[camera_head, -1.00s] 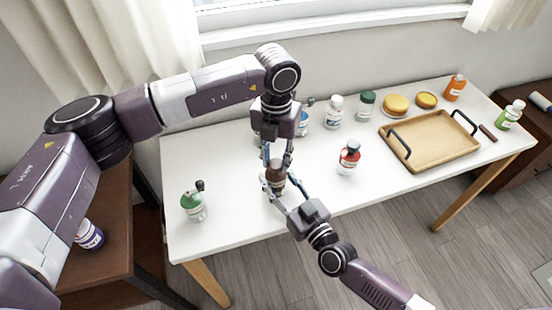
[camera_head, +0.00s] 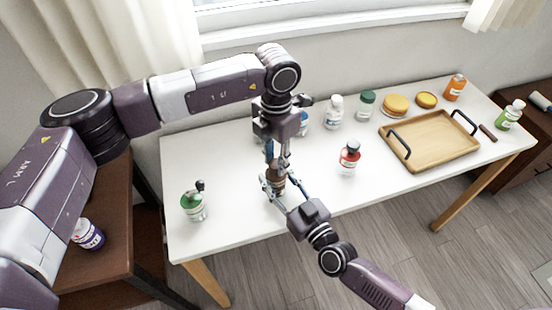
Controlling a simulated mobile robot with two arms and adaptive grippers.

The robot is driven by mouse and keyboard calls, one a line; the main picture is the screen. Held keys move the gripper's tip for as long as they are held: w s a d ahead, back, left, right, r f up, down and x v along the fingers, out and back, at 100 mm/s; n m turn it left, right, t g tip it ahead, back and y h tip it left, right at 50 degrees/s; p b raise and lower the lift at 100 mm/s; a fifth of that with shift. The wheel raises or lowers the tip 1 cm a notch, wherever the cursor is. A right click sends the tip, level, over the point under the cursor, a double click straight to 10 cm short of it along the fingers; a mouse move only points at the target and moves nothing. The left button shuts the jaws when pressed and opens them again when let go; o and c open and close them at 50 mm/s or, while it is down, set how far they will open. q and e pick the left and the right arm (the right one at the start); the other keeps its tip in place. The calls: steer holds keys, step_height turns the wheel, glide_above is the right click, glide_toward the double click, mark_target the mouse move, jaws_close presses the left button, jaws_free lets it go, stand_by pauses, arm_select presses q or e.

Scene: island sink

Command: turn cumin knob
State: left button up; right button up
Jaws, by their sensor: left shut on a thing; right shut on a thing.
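A small brown-topped bottle or grinder (camera_head: 277,183), likely the cumin one, stands on the white table near its front edge; its label is hidden by my grippers. My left gripper (camera_head: 277,165) comes down from above and is shut on its top, the knob. My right gripper (camera_head: 273,187) reaches in from the front right and is shut around its lower body. The two grippers are one above the other, close together.
A green-capped grinder (camera_head: 194,205) stands to the left, a red one (camera_head: 348,158) to the right. White (camera_head: 333,113) and dark green-capped (camera_head: 365,104) bottles stand behind. A wooden tray (camera_head: 430,140) with black handles lies at right.

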mark_target(276, 163)
arm_select(q)
steer(key=o, duration=1.2)
step_height(276, 163, up, 12)
